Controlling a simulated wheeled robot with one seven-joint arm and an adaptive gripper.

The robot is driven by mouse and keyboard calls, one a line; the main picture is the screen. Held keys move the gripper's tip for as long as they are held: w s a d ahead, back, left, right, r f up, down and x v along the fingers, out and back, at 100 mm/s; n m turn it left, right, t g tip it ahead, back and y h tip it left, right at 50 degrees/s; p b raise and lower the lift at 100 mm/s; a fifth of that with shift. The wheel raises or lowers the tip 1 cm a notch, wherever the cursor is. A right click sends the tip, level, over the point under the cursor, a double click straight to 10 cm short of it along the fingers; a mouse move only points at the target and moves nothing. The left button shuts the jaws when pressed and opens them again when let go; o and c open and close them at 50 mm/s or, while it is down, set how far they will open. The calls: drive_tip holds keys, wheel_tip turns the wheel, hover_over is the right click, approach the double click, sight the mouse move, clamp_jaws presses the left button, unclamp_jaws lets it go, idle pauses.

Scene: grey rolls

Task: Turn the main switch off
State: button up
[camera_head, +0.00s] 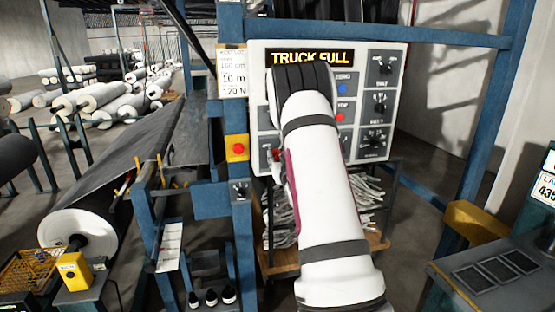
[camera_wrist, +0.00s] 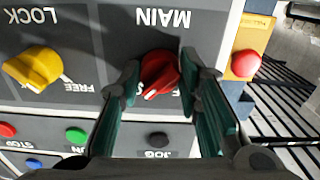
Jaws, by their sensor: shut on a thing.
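The main switch is a red rotary knob (camera_wrist: 159,72) under the upside-down label MAIN in the wrist view. Its white mark points toward the lower left of that picture. My gripper (camera_wrist: 160,76) has one green-padded finger on each side of the knob and is shut on it. Part of an OFF or ON label beside the knob is covered by a finger.
A yellow LOCK knob (camera_wrist: 34,67) and several push buttons sit close by on the panel. A red button on a yellow box (camera_wrist: 246,64) is at the panel's edge. Blue frame posts flank the panel. A large grey roll (camera_head: 85,225) lies at left.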

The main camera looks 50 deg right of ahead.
drive_tip(key=n+b, duration=0.1)
drive_tip(key=n, duration=0.2)
drive_tip(key=shift+n, duration=0.3)
drive_tip(key=n+b, duration=0.1)
drive_tip(key=n, duration=0.3)
drive_tip(key=shift+n+b, duration=0.3)
drive_tip(key=n+b, duration=0.2)
drive_tip(key=n, duration=0.3)
drive_tip(key=shift+n+b, duration=0.65)
drive_tip(key=shift+n, duration=1.35)
drive_tip(key=shift+r, duration=0.1)
drive_tip(key=shift+d, duration=0.1)
drive_tip(key=o, duration=1.2)
drive_tip(key=shift+c, duration=0.2)
drive_tip(key=shift+s, duration=0.1)
